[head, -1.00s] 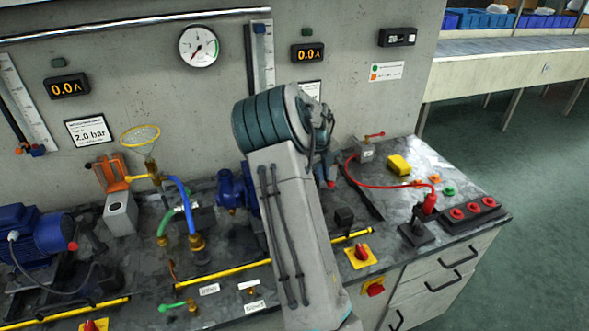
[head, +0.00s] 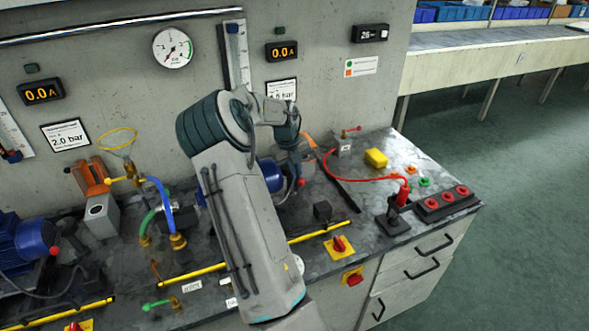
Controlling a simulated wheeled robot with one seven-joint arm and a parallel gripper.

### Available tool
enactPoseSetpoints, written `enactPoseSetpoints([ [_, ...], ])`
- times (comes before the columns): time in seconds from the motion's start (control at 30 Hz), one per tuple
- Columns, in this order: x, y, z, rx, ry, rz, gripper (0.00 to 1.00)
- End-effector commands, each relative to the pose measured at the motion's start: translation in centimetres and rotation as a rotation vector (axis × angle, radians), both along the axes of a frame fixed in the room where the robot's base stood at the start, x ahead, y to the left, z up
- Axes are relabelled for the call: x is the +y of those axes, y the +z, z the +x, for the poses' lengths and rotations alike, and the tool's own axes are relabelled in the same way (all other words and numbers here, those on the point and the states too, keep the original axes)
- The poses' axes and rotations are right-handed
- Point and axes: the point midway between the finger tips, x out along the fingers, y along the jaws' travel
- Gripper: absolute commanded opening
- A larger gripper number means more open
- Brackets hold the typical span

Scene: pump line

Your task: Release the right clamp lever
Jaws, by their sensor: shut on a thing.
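The right clamp lever shows as a red knob (head: 301,182) at the right pump, just right of my arm. The blue right pump (head: 268,177) is partly hidden behind my arm. My gripper (head: 297,174) reaches down from my wrist at the red knob and is shut on the lever. The fingers are small and partly hidden, so the exact hold does not show. A similar red knob (head: 54,250) sits on the blue motor (head: 28,235) at the far left.
The concrete wall with gauges stands behind. Green floor is free at right.

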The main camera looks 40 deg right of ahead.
Motion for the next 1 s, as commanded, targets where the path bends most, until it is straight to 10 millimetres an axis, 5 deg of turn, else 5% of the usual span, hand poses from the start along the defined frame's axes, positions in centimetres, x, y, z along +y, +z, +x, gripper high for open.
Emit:
enactPoseSetpoints([
  [0.03,0.0,0.2,0.3,-0.008,0.001,-0.003,0.0],
  [0.07,0.0,0.2,0.3,-0.007,0.002,-0.003,0.17],
  [0.47,0.1,0.7,0.2,-0.003,0.002,-0.002,0.18],
  [1.0,2.2,11.3,0.9,-0.006,0.004,-0.004,0.18],
])
